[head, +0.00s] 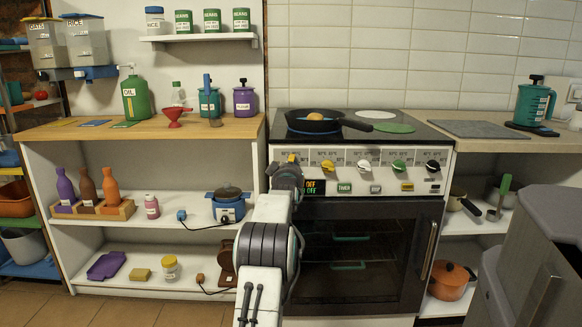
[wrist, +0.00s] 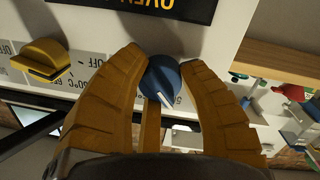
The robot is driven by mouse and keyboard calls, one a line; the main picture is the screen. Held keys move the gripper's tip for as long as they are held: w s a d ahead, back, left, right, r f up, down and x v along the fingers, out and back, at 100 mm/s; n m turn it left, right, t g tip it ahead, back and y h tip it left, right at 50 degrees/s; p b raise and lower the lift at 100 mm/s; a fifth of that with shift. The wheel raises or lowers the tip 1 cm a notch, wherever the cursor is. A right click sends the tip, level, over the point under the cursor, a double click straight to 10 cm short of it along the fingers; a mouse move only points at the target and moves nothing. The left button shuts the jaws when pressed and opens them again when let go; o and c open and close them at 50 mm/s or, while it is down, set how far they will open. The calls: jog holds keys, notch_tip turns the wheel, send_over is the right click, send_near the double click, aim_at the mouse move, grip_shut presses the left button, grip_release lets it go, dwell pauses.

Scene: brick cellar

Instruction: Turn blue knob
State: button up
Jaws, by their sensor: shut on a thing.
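The blue knob (wrist: 164,80) shows in the wrist view on the stove's white front panel, with a white pointer mark on it. My gripper (wrist: 166,75) has its two yellow-brown fingers shut on the blue knob, one finger on each side. In the head view my arm reaches the left end of the stove panel, and my gripper (head: 290,160) is there with the blue knob hidden behind it. A yellow knob (wrist: 42,60) sits beside it on the same panel; it also shows in the head view (head: 327,166).
White (head: 364,165), green (head: 398,166) and black (head: 432,166) knobs continue along the panel to the right. A frying pan (head: 315,124) stands on the stove. The oven door (head: 365,255) is below the panel. A wooden counter (head: 130,131) adjoins at left.

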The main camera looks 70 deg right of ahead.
jog(key=shift+f+m, duration=0.15)
jog(key=shift+m, duration=0.45)
jog(key=o, duration=1.2)
jog(key=shift+w, duration=0.1)
jog(key=v, duration=1.2)
